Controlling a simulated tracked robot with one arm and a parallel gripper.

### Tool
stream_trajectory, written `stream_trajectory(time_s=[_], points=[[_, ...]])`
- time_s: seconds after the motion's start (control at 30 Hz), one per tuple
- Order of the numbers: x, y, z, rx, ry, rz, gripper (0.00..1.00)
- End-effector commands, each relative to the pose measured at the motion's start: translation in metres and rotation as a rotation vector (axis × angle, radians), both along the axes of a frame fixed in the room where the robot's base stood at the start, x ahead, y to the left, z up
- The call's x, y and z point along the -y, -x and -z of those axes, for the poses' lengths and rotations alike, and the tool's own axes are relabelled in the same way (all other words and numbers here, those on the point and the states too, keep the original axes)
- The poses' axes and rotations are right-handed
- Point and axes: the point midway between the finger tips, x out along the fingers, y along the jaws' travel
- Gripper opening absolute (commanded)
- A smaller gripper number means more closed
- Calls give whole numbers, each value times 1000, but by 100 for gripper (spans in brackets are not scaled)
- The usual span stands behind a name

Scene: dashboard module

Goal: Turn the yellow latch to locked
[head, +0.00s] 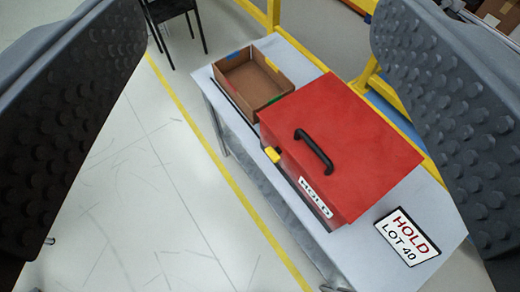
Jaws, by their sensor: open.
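The yellow latch (272,154) is a small block on the front upper edge of a red box (345,130). My gripper (255,125) is open, with one dark studded finger at each side of the picture. Nothing is between the fingers up close; the box and latch show beyond them, apart from both. I cannot tell the latch's exact position, as it is small in the view.
The red box stands on a grey table (355,258). An open cardboard box (275,65) sits behind it to the left. A HOLD LOT 40 sign (407,237) lies at the right. Yellow rails (262,14) and a black chair (172,12) are behind.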

Motion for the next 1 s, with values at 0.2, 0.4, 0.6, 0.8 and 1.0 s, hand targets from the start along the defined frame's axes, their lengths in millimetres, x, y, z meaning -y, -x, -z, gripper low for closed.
stream_trajectory(time_s=[0.2,0.4,0.6,0.8,1.0], points=[[-48,-67,22,82,-116,-120,67],[-101,-146,59,190,-295,-165,67],[-129,-214,125,259,-442,-69,67],[-141,-260,229,275,-499,132,67],[-138,-271,356,255,-430,399,67]])
